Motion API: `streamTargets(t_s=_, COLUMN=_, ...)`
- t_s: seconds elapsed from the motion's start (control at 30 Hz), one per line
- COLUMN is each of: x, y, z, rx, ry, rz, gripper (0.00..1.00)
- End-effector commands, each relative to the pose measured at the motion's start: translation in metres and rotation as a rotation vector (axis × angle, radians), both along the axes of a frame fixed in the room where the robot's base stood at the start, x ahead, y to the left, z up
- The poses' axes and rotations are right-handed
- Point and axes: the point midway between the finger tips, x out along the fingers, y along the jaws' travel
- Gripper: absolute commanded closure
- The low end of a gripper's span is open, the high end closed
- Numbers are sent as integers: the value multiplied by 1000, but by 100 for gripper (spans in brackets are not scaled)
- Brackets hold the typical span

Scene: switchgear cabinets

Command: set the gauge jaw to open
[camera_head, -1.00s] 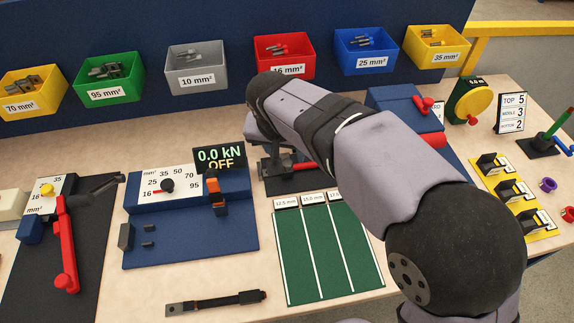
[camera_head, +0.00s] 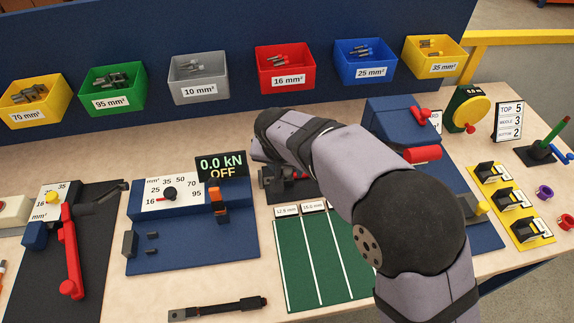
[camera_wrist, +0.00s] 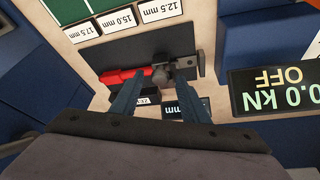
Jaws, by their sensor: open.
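The gauge (camera_wrist: 150,48) has a dark base, a red handle or slide (camera_wrist: 118,78) and a grey-black jaw block (camera_wrist: 185,66) with a round dark knob beside it. In the head view the gauge (camera_head: 294,190) is partly covered by my arm. My gripper (camera_wrist: 160,92) is open, its two dark blue fingers reaching over the gauge, one near the red part and one near the jaw block. I cannot tell whether they touch it. A "ZERO" label and a small mm display show between and beside the fingers, partly covered. In the head view my fingers are hidden.
A blue press with a "0.0 kN OFF" display (camera_head: 222,168) stands left of the gauge. A green mat (camera_head: 305,262) with size labels lies in front. A blue unit with red handles (camera_head: 392,118) stands to the right. Bins line the back panel.

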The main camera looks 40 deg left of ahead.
Motion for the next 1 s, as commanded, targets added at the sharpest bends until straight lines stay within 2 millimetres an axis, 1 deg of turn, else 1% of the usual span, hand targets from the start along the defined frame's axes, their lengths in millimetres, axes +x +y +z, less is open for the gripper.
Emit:
streamTargets(t_s=0.27, x=1, y=0, z=-1, rx=0, ry=-1, rz=0, gripper=59)
streamTargets(t_s=0.37, x=1, y=0, z=-1, rx=0, ry=-1, rz=0, gripper=80)
streamTargets(t_s=0.4, x=1, y=0, z=-1, rx=0, ry=-1, rz=0, gripper=90)
streamTargets(t_s=0.43, x=1, y=0, z=-1, rx=0, ry=-1, rz=0, gripper=97)
streamTargets(t_s=0.47, x=1, y=0, z=-1, rx=0, ry=-1, rz=0, gripper=100)
streamTargets(t_s=0.67, x=-2, y=-2, z=-2, rx=1, ry=-1, rz=1, gripper=100)
streamTargets(t_s=0.9, x=-18, y=-18, z=-3, rx=2, ry=-1, rz=3, gripper=100)
streamTargets(t_s=1.0, x=-20, y=-20, z=-1, rx=1, ry=-2, rz=1, gripper=100)
